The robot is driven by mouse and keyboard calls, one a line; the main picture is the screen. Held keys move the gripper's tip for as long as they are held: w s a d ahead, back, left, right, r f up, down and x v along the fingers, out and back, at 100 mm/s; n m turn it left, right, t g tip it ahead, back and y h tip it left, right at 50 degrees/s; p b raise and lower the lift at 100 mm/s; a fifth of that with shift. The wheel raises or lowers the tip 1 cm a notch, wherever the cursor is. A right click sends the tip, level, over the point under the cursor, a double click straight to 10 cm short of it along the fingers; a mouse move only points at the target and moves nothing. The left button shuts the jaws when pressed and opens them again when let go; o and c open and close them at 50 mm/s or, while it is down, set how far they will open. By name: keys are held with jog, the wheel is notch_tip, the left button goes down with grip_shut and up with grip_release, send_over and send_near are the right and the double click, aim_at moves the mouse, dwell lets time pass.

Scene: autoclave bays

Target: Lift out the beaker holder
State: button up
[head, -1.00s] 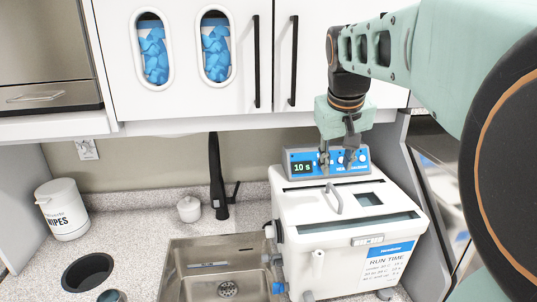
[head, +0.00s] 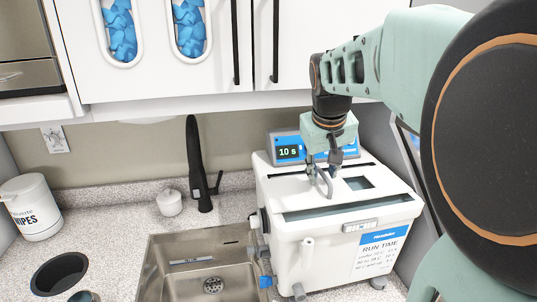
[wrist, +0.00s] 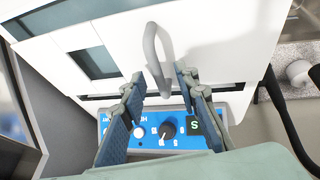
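A white bath unit (head: 300,244) labelled RUN TIME stands on the counter right of the sink. Its white top carries a grey loop handle (head: 326,186), which also shows in the wrist view (wrist: 152,52). I cannot tell whether this handle belongs to a lid or the beaker holder; no beaker holder shows distinctly. My gripper (head: 322,166) is over the rear of the top, just behind the handle. In the wrist view my gripper (wrist: 158,80) is open, its two fingers apart on either side of the handle's near end. Contact cannot be told.
A sink (head: 165,270) and black faucet (head: 196,165) lie left. A wipes tub (head: 32,210) stands far left. White cupboards (head: 200,75) hang above; a grey wall bounds the right.

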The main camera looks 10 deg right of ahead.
jog(key=shift+c, duration=0.4)
grip_shut()
jog(key=shift+r, duration=0.1)
jog(key=shift+r+p, duration=1.25)
jog(key=shift+r, duration=0.3)
